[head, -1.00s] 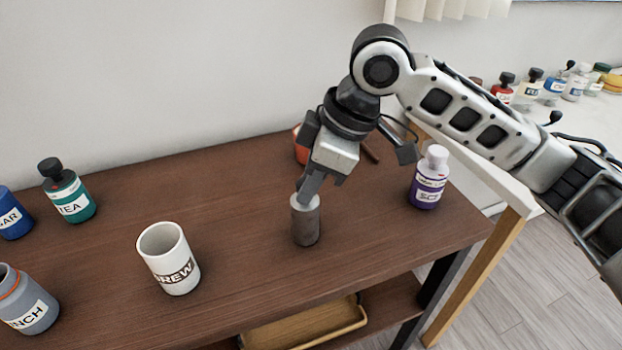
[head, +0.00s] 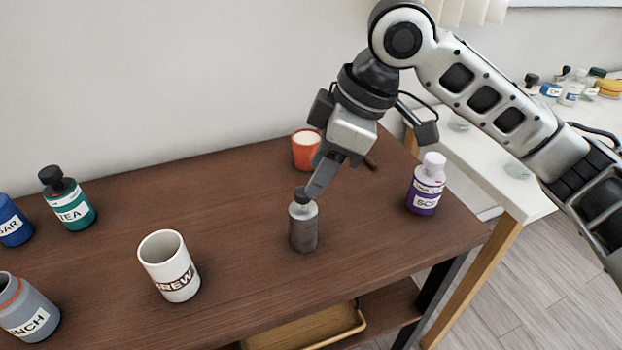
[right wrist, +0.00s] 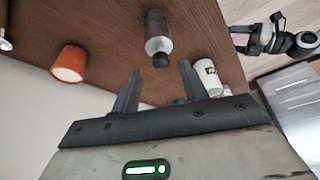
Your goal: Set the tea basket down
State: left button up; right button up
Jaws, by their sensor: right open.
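The tea basket (head: 303,230), a grey cylinder with a dark knob on top, stands upright on the brown table; it also shows in the right wrist view (right wrist: 157,35). My right gripper (head: 316,185) is just above and behind it in the head view. In the right wrist view its two fingers (right wrist: 160,72) are spread apart with nothing between them, and the basket's knob lies just beyond the tips. My left gripper (right wrist: 262,38) seems to show at the right of the right wrist view, too small to tell its jaws.
A white BREW mug (head: 168,266) stands left of the basket. An orange cup (head: 305,151) is behind it and a purple bottle (head: 425,185) to the right. A teal TEA bottle (head: 70,200), a blue jar (head: 14,229) and a grey jar (head: 28,308) are at the left.

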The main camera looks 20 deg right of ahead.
pick_arm(q)
jog(key=shift+w+a+r+p, duration=0.1)
jog(key=shift+r+p, duration=0.05)
jog(key=shift+p, duration=0.35)
pick_arm(e)
jog(key=v, duration=0.7)
jog(key=shift+r, duration=0.3)
pick_arm(q)
jog(key=shift+r, duration=0.1)
pick_arm(e)
jog(key=shift+d, duration=0.1)
jog(key=shift+s+f, duration=0.1)
jog(key=shift+s, duration=0.05)
